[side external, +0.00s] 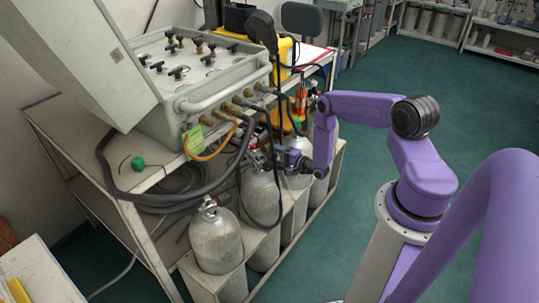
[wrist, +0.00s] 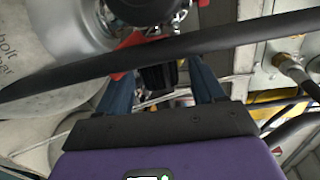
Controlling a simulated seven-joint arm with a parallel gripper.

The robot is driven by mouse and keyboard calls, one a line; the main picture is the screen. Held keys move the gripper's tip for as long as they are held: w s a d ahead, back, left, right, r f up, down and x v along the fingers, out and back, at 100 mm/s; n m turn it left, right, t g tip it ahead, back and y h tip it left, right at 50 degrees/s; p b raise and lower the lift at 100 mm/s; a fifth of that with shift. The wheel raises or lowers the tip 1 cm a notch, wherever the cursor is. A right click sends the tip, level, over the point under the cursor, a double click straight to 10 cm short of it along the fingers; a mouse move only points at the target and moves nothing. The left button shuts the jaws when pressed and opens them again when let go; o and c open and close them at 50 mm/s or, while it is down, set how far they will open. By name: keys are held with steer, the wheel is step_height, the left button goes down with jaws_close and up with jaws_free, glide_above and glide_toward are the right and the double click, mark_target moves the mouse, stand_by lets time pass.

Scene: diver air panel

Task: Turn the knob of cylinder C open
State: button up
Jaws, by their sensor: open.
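Several grey cylinders stand in a row in the rack, among them a front one (side external: 215,240) and one behind it (side external: 262,195). I cannot read which is cylinder C. My gripper (side external: 277,158) is at the valve height of the middle cylinders, below the panel's hoses. In the wrist view my gripper (wrist: 160,82) has its two blue fingers apart. A dark ribbed piece (wrist: 157,77), possibly a knob, shows between them; contact cannot be told.
A black hose (wrist: 220,38) crosses the wrist view in front of the fingers. The grey panel case (side external: 200,75) stands on the bench above the rack. Brass fittings and hoses (side external: 235,108) hang off its front. The green floor (side external: 480,110) at right is clear.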

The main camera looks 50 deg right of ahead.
steer(key=shift+w+f, duration=0.15)
steer(key=shift+w, duration=0.6)
steer(key=shift+w+f, duration=0.1)
steer(key=shift+w, duration=0.6)
steer(key=c, duration=1)
steer(key=shift+o, duration=0.2)
steer(key=shift+r+t, duration=0.1)
steer(key=shift+t, duration=0.6)
steer(key=o, duration=1)
steer(key=shift+c, duration=0.2)
